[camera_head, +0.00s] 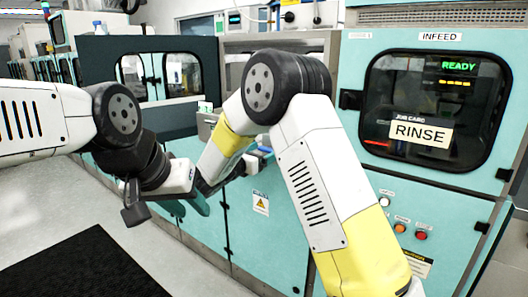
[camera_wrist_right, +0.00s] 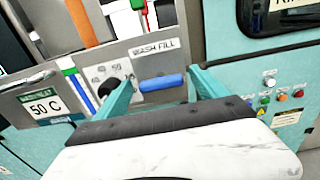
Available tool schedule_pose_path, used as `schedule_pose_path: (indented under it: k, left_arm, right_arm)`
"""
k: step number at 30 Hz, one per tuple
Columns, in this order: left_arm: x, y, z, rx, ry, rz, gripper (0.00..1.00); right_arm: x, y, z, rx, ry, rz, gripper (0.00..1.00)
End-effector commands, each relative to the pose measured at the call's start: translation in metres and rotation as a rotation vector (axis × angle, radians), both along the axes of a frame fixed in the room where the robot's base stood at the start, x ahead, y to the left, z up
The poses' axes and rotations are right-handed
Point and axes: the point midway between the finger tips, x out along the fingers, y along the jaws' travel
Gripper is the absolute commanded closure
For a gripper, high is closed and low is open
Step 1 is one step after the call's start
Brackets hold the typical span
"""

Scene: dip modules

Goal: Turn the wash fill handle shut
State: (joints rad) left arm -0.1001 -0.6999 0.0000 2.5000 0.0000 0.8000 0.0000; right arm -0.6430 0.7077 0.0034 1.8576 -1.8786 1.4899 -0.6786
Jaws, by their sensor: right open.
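The wash fill handle (camera_wrist_right: 162,83) is a blue bar lying nearly level under the "WASH FILL" label (camera_wrist_right: 154,47) on a grey panel in the right wrist view. My right gripper (camera_wrist_right: 163,86) is open, with one teal finger to each side of the handle in that view. I cannot tell how far its tips are from the panel. In the head view it shows partly behind my forearm (camera_head: 256,162). My left gripper (camera_head: 194,203) hangs left of it, its jaw opening unclear.
A dial (camera_wrist_right: 112,86) with temperature marks sits left of the handle. A "50 C" display (camera_wrist_right: 43,107) is further left. The "RINSE" window (camera_head: 421,133) and several buttons (camera_head: 401,228) are on the teal machine at right. A dark mat (camera_head: 75,270) lies on the floor at lower left.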

Motion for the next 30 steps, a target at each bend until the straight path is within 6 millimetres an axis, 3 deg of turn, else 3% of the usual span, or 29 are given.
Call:
schedule_pose_path:
  k: [7, 15, 17, 30]
  left_arm:
    - [0.0, 0.0, 0.0, 0.0, 0.0, 0.0, 0.64]
    - [0.0, 0.0, 0.0, 0.0, 0.0, 0.0, 0.64]
    - [0.0, 0.0, 0.0, 0.0, 0.0, 0.0, 0.64]
    - [0.0, 0.0, 0.0, 0.0, 0.0, 0.0, 0.64]
  right_arm:
    - [0.0009, -0.0006, -0.0002, 0.0, 0.0, 0.0, 0.18]
    - [0.0006, -0.0007, -0.0003, 0.001, 0.001, 0.0, 0.71]
    - [0.0006, -0.0007, -0.0003, 0.001, 0.001, 0.0, 0.81]
    - [0.0003, -0.001, -0.0008, 0.091, -0.064, 0.0, 0.8]
